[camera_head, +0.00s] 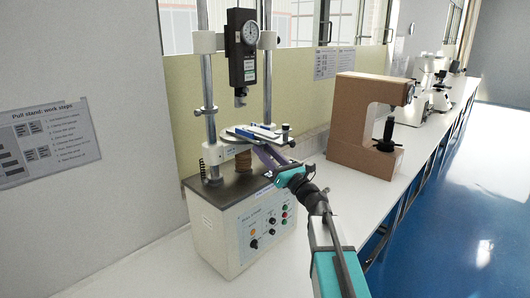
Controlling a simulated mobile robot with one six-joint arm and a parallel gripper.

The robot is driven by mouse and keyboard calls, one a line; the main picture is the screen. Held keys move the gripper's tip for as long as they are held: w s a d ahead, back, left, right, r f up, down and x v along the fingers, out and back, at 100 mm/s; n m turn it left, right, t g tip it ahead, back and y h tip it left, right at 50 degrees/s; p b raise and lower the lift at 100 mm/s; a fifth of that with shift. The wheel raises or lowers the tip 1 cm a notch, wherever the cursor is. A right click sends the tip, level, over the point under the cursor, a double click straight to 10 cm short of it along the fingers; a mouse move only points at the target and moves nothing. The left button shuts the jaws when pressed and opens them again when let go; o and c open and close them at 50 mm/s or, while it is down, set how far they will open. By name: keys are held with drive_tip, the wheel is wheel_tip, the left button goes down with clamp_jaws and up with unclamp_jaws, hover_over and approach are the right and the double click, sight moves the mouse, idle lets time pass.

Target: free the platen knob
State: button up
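A pull stand (243,230) with a round platen (232,137) stands on the bench at the left. A blue and white fixture (258,130) lies across the platen, with a small grey upright part (286,130) at its right end. This part may be the platen knob; I cannot tell for sure. My gripper (263,152) reaches from the lower right to just below the platen's front right edge. Its purple fingers are small and partly overlap the platen's edge in the picture. Whether they are apart or closed on something is unclear.
A force gauge (242,50) hangs above the platen between two posts. A brown C-shaped tester (358,122) with a black knob (387,134) stands to the right, and white instruments (428,88) farther back. The white bench (345,205) is clear around my arm.

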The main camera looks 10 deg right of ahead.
clamp_jaws()
drive_tip(key=shift+f, duration=0.1)
